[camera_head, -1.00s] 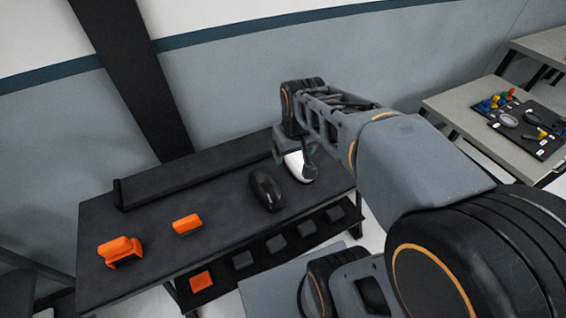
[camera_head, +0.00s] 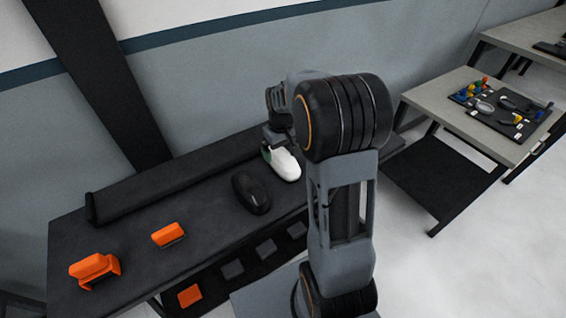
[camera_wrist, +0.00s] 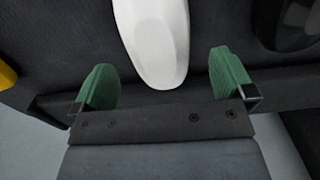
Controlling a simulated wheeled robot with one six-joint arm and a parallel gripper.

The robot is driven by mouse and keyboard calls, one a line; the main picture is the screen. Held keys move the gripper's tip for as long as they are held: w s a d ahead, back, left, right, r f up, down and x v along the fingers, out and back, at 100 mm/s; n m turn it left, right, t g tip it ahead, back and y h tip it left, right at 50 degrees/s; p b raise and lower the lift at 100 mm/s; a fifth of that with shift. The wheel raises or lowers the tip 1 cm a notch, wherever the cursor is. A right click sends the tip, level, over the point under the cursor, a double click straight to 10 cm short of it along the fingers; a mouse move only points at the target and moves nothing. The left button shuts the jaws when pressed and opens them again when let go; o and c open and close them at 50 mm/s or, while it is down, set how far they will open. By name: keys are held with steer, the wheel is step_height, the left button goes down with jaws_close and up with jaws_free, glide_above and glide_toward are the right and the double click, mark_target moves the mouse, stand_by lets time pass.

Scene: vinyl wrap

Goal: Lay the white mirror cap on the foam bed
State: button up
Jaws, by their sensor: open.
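The white mirror cap (camera_head: 285,164) lies on the dark bench top (camera_head: 205,205), right of a black mirror cap (camera_head: 251,193). My gripper (camera_wrist: 165,82) is open, its two green fingertips apart, with the near end of the white cap (camera_wrist: 155,35) reaching into the gap between them. I see clear space between the cap and both fingertips. In the head view a bit of green fingertip shows at the cap's left end, and my arm hides the rest of the gripper. I cannot tell which surface is the foam bed.
Two orange pieces (camera_head: 95,268) (camera_head: 168,235) sit on the bench's left part. A long dark bar (camera_head: 180,180) runs along its back. Several squares lie on a lower shelf (camera_head: 215,283). At right, a grey table (camera_head: 440,92) carries a black board (camera_head: 505,112) with small coloured items.

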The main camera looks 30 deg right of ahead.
mark_target(282, 155)
steer(key=shift+s+d+f, duration=0.1)
steer(key=shift+f, duration=1.4)
steer(key=shift+s+f, duration=0.1)
steer(key=shift+f, duration=1.4)
steer(key=c, duration=1)
steer(key=shift+c, duration=0.2)
steer(key=shift+r, duration=0.2)
